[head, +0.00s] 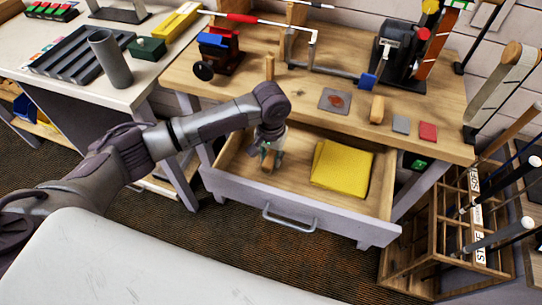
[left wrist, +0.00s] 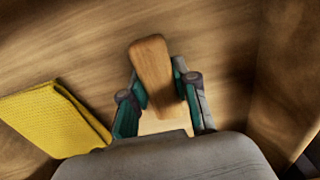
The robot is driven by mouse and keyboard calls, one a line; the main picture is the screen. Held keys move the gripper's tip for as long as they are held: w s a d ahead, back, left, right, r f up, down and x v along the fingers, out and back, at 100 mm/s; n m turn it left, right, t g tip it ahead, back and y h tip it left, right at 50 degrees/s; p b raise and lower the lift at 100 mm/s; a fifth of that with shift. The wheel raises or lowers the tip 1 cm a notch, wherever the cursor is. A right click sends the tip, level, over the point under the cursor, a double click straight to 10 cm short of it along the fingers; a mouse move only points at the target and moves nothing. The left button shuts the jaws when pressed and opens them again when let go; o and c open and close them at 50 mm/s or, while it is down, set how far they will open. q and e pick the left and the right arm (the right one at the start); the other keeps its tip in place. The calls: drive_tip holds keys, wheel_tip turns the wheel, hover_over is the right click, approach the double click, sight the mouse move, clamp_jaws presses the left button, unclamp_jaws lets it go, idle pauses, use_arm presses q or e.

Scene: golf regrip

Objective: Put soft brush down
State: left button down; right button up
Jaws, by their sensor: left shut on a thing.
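The soft brush shows as a wooden handle (left wrist: 153,75) in the left wrist view, between the two teal-padded fingers of my left gripper (left wrist: 160,112). In the head view my left gripper (head: 267,150) points down into the left part of the open drawer (head: 300,138), shut on the brush (head: 268,163). The brush is low over the drawer's wooden floor; I cannot tell whether it touches it. Its bristles are hidden. My right gripper is not in view.
A folded yellow cloth (head: 342,166) lies in the drawer to the right of my gripper. The wooden workbench (head: 300,95) above holds a vise (head: 219,50), a machine (head: 395,55) and a wooden block (head: 377,108). A club rack (head: 455,225) stands at right.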

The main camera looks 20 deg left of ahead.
sight(271, 156)
use_arm(q)
drive_tip(key=c, duration=0.9)
unclamp_jaws()
drive_tip(key=shift+f, duration=0.1)
drive_tip(key=shift+o, duration=0.2)
wheel_tip(271, 156, up, 12)
